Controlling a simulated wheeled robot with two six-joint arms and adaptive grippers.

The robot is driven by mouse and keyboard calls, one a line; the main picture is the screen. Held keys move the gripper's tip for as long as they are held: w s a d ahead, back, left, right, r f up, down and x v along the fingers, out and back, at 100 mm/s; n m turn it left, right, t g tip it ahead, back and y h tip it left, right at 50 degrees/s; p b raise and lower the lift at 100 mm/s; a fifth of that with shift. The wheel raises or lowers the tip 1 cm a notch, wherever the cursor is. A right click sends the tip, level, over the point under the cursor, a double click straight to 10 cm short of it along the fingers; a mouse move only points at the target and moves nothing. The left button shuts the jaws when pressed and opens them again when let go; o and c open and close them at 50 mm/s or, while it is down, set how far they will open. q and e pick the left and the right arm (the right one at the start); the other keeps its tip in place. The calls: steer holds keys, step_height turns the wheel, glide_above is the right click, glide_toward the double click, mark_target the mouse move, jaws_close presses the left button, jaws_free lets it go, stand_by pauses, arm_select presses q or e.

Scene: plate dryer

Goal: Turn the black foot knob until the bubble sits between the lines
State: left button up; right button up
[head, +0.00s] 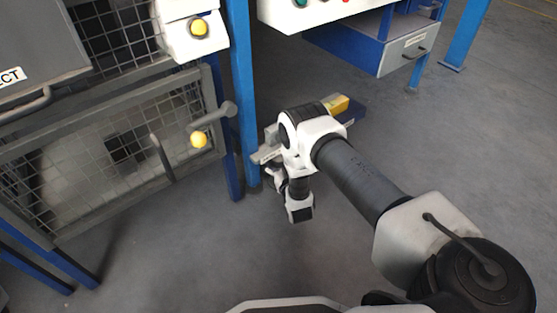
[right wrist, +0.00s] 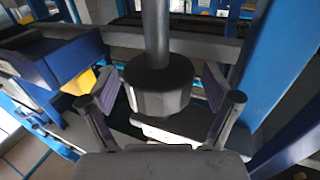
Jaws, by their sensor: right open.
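The black foot knob (right wrist: 158,88) is a faceted dark cylinder on a round grey stem, in the middle of the right wrist view. My right gripper (right wrist: 160,100) is open, with one finger on each side of the knob and visible gaps between. In the head view the knob is hidden by my right arm and wrist, which are low beside the blue post. No bubble or line marks can be made out in either view. My left gripper is not in view.
A blue post (head: 241,90) stands just left of my right wrist. A blue block with a yellow part (head: 339,104) lies behind the wrist. A mesh gate (head: 100,150) with a grey handle is at left.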

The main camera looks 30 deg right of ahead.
steer(key=c, duration=1.2)
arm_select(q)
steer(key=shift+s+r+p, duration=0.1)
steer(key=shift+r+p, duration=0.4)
arm_select(e)
steer(key=shift+o, duration=0.3)
steer(key=shift+d+r+n+y, duration=0.1)
steer(key=shift+r+n+y, duration=0.15)
steer(key=shift+y, duration=0.25)
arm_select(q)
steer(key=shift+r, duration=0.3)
arm_select(e)
steer(key=shift+n+y, duration=0.35)
steer(key=shift+y, duration=0.05)
steer(key=shift+f+p, duration=0.15)
steer(key=shift+p, duration=0.15)
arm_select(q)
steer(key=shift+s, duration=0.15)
arm_select(e)
steer(key=shift+t+y, duration=0.3)
steer(key=o, duration=1.1)
steer(key=shift+f, duration=0.1)
steer(key=shift+o, duration=0.2)
